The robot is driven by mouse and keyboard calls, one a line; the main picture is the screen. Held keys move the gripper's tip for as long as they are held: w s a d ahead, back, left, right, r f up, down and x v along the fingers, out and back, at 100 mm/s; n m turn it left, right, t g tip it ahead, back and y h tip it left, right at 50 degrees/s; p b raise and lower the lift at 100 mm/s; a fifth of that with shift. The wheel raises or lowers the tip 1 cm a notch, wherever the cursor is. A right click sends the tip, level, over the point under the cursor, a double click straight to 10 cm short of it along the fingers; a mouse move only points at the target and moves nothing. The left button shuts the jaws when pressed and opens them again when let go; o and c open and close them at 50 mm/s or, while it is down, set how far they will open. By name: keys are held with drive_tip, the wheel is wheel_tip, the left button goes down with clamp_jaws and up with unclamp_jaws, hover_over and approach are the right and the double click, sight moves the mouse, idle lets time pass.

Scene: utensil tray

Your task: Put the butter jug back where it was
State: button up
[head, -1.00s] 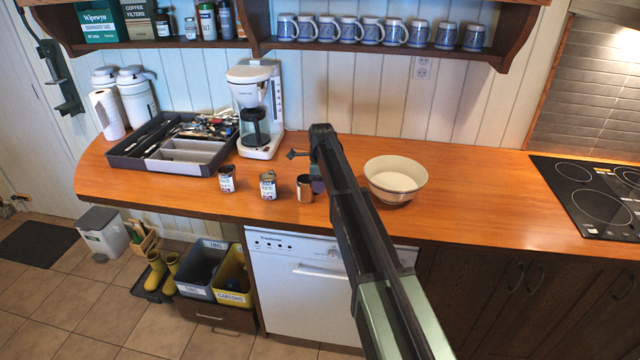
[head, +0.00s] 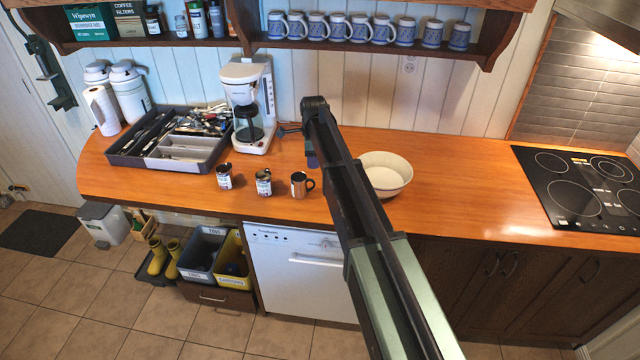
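A small metal jug (head: 299,185), which looks like the butter jug, stands upright on the wooden counter (head: 455,180). Its handle points right, toward my arm. My gripper (head: 284,131) is at the end of my arm, above the counter between the coffee maker and the arm. It is behind and above the jug in the picture and apart from it. The fingers are small and dark, so I cannot tell whether they are open. I see nothing held in them.
Two labelled cans (head: 263,182) (head: 224,176) stand left of the jug. A cream bowl (head: 388,172) is right of it, partly behind my arm. The utensil tray (head: 122,160) and coffee maker (head: 246,105) are at back left. The counter between bowl and hob (head: 582,188) is clear.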

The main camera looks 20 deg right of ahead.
drive_tip(key=s+a+n, duration=0.2)
drive_tip(key=s+n, duration=0.8)
drive_tip(key=s, duration=0.7)
drive_tip(key=s+a+n, duration=0.3)
drive_tip(key=s+n, duration=0.7)
drive_tip(key=s, duration=0.8)
drive_tip(key=shift+s+n, duration=0.2)
drive_tip(key=shift+n, duration=0.1)
